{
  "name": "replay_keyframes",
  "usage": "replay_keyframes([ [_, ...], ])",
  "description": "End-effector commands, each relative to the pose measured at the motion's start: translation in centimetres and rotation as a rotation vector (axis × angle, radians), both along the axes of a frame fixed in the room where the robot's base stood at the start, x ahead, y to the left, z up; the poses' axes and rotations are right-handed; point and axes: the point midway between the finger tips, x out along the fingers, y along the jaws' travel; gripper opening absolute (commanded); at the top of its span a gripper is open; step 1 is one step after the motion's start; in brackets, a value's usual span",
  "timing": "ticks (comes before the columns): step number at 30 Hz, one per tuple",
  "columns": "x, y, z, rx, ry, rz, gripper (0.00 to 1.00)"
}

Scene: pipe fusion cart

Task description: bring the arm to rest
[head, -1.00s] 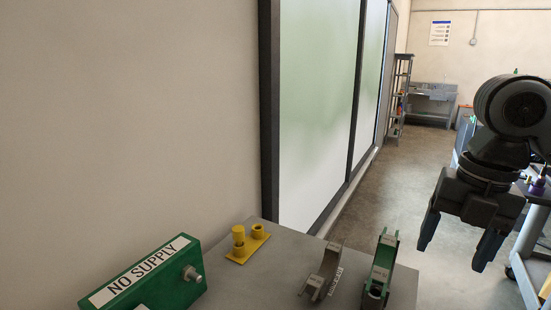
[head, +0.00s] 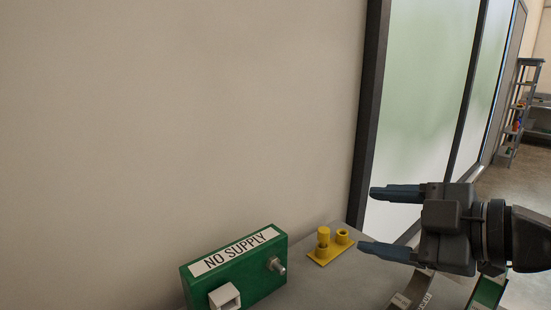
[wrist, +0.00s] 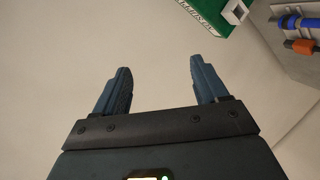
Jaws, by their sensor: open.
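My gripper (head: 385,222) is at the right of the head view, its two blue-grey fingers spread apart and pointing left. Nothing is between them. In the head view it is in front of the window frame and overlaps the far right part of the grey bench top.
A green box (head: 235,268) labelled "NO SUPPLY" stands on the grey bench top (head: 320,285). A yellow two-post piece (head: 330,245) is beside it. A grey clamp (head: 412,291) and a green clamp (head: 488,290) are partly hidden below my gripper. A shelf (head: 522,110) stands far right.

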Motion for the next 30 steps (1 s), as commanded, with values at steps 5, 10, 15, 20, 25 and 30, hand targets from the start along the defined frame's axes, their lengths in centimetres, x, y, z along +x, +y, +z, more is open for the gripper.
replay_keyframes([
  [5, 0.2, 2.2, -0.4, 0.297, 0.016, -0.141, 0.73],
  [10, -0.6, 2.9, -2.2, 0.540, 0.058, -0.291, 0.73],
  [15, -2.6, 2.9, -5.4, 0.734, 0.116, -0.449, 0.73],
  [20, -5.7, 2.6, -9.3, 0.864, 0.173, -0.600, 0.73],
  [25, -10.4, 1.9, -13.6, 0.943, 0.222, -0.755, 0.73],
  [30, -16.3, 0.8, -17.2, 0.962, 0.253, -0.886, 0.73],
])
